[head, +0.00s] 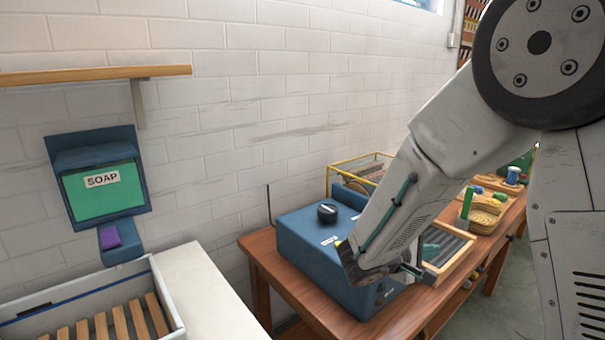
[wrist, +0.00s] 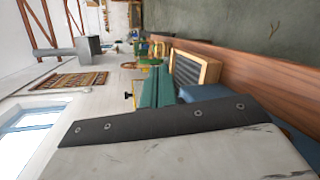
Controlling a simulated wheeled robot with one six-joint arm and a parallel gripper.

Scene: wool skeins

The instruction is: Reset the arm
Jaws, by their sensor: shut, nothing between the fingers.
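My gripper (head: 431,251) is at the end of my arm, which reaches in from the right of the head view and bends down over the wooden table (head: 262,258). It is in front of and beside the blue box (head: 305,262), partly hidden behind my arm's last link. In the wrist view my gripper's two teal fingers (wrist: 157,72) lie side by side, shut and empty. The wrist picture is turned on its side. Whether my arm touches the blue box cannot be told.
A tray with a dark ribbed inside has a wooden rim (head: 462,262). A yellow-framed clear case (head: 345,168) stands behind the blue box. At left are a slatted crate (head: 60,293), a white counter (head: 205,295) and a soap dispenser (head: 100,190).

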